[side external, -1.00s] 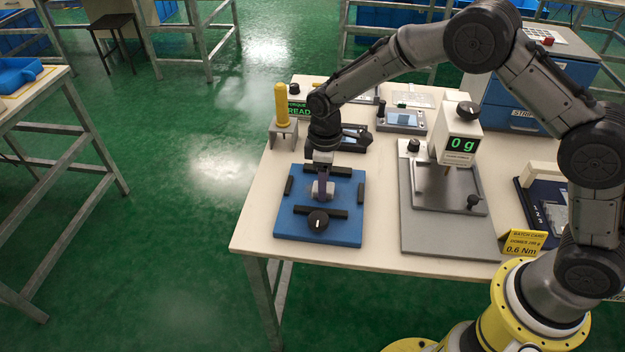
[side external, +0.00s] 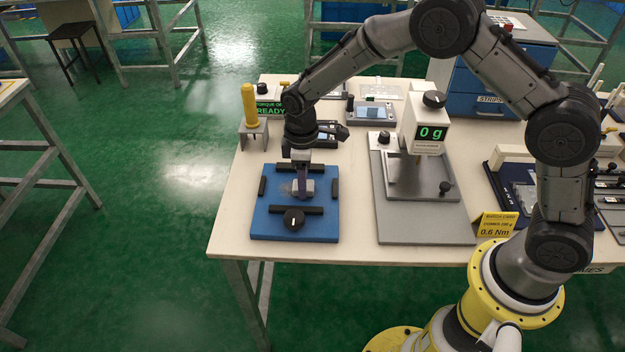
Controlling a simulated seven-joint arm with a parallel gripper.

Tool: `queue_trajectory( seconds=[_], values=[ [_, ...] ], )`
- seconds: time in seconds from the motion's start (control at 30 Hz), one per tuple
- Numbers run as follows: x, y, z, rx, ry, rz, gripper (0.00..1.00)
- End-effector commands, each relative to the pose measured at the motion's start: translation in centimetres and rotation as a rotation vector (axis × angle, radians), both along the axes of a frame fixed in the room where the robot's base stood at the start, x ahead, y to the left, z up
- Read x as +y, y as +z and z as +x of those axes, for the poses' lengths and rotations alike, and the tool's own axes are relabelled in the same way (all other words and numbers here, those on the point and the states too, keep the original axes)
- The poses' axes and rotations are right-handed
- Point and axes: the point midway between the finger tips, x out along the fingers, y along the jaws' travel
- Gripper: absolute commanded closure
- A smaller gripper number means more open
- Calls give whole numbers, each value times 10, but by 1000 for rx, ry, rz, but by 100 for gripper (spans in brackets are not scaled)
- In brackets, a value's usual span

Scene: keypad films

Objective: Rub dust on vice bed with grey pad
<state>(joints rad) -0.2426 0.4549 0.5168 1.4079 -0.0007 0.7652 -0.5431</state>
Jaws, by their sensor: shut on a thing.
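The vice bed is a blue square plate (side external: 262,222) with black jaw bars around its middle and a black knob at its front. A faint greyish speckled patch (side external: 285,187), looking like dust, shows on the blue surface left of my gripper. My gripper (side external: 302,186) points down over the middle of the bed, between the rear and front bars. It is shut on the grey pad (side external: 308,186), which is at or just above the bed surface; I cannot tell whether it touches. The gripper hides part of the pad and bed.
A yellow-handled tool (side external: 250,105) stands in a holder behind left. A yellow batch card (side external: 496,225) is near my base. Small devices (side external: 371,113) sit behind; the table's front-left corner is clear.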

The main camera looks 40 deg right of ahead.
Motion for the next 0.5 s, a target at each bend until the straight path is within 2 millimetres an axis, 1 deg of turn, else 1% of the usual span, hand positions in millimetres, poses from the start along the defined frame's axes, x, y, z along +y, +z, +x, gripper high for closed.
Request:
queue_trajectory(
  seconds=[0.1,0.5],
  values=[
    [9,-1,9,-3,1,1,96],
    [35,0,35,-4,0,1,96]
  ],
)
